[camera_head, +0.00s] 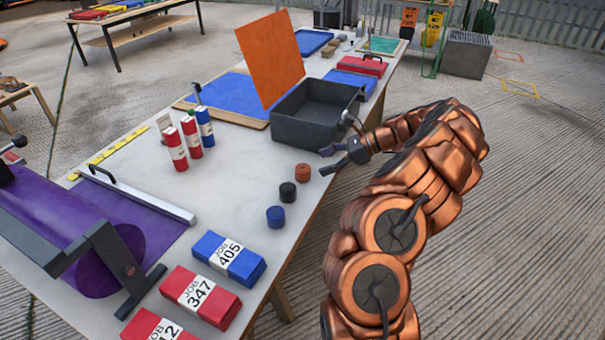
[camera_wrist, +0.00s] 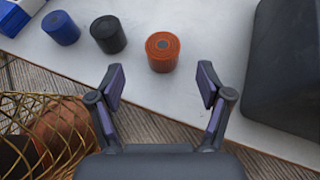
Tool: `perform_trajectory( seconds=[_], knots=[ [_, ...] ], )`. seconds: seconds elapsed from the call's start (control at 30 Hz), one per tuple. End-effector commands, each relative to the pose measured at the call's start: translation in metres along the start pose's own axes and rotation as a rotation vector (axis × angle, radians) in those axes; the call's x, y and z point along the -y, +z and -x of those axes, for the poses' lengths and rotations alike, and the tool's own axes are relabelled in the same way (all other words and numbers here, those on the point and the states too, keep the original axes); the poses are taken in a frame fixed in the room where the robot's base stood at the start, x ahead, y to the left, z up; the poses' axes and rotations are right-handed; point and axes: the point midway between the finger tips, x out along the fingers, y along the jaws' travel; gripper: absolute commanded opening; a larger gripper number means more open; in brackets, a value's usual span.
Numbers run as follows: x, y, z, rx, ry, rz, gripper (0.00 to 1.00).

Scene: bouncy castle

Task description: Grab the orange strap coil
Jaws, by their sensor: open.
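The orange strap coil (camera_head: 303,171) is a short upright cylinder on the white table, near its right edge. In the wrist view the same orange coil (camera_wrist: 162,52) sits ahead of my gripper (camera_wrist: 158,85), roughly centred between the fingertips and beyond them. My gripper (camera_head: 325,160) is open and empty. In the head view it is beside the coil, on its right and back side, near the table's edge. Nothing hides the coil in the wrist view.
A black coil (camera_head: 288,192) and a blue coil (camera_head: 276,217) stand in a row with the orange one. A dark grey bin (camera_head: 300,125) stands just behind. The table surface (camera_head: 235,185) left of the coils is clear.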

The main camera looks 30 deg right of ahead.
Motion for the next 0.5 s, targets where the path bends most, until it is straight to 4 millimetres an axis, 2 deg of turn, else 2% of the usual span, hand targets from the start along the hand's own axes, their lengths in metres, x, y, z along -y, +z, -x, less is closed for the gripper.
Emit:
perform_trajectory(
  seconds=[0.17, 0.5],
  knots=[
    [0.0, 0.002, -0.012, 0.001, 0.005, 0.001, 0.78],
    [0.003, 0.003, -0.052, 0.001, 0.003, 0.001, 0.78]
  ],
)
